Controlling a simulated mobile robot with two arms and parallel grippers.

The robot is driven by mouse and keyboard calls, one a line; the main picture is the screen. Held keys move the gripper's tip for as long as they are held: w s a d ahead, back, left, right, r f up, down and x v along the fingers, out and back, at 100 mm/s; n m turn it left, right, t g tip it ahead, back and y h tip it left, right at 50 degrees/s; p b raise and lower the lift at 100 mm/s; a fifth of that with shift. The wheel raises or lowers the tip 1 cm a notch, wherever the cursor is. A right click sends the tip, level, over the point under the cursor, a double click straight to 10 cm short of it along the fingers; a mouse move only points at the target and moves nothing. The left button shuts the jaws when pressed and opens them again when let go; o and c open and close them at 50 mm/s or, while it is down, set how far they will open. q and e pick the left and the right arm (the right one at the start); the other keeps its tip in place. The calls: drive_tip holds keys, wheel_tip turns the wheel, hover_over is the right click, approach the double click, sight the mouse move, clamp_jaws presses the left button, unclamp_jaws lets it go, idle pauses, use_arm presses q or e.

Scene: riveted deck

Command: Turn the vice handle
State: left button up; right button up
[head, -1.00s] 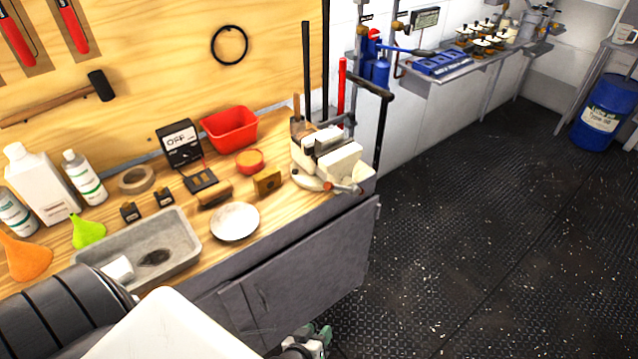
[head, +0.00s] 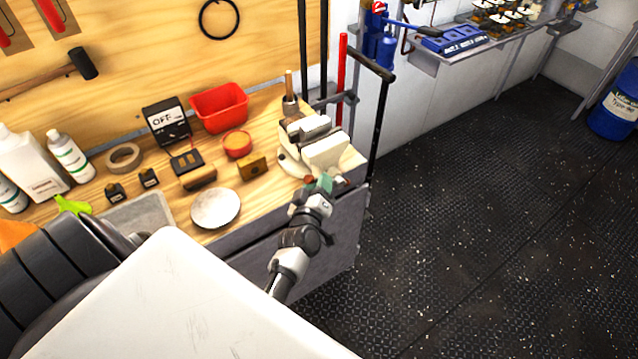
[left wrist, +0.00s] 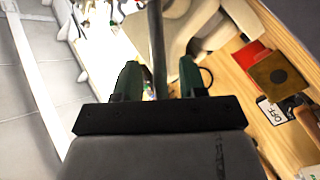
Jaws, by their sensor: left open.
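The off-white vice (head: 325,152) stands at the right front corner of the wooden workbench. In the head view its handle is mostly hidden by my left gripper (head: 319,183), which is at the vice's front, with one reddish handle end (head: 309,180) showing. In the left wrist view a grey bar (left wrist: 157,40), apparently the handle, runs between the two green fingers of my left gripper (left wrist: 158,78). The fingers are open, one on each side of the bar, with a gap visible. The beige vice body (left wrist: 182,28) is beyond them. My right gripper is not in view.
A wooden block (head: 252,167), a white plate (head: 215,208), a red bin (head: 219,107) and a meter (head: 166,122) stand on the bench left of the vice. Tall rods (head: 343,80) stand behind it. The dark floor (head: 480,220) to the right is clear.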

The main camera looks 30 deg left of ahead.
use_arm(q)
drive_tip(key=shift+w+a, duration=0.25)
drive_tip(key=shift+w, duration=0.45)
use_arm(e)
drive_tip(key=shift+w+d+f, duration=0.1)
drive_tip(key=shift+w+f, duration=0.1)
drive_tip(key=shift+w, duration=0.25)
use_arm(q)
drive_tip(key=shift+c, duration=0.7)
clamp_jaws()
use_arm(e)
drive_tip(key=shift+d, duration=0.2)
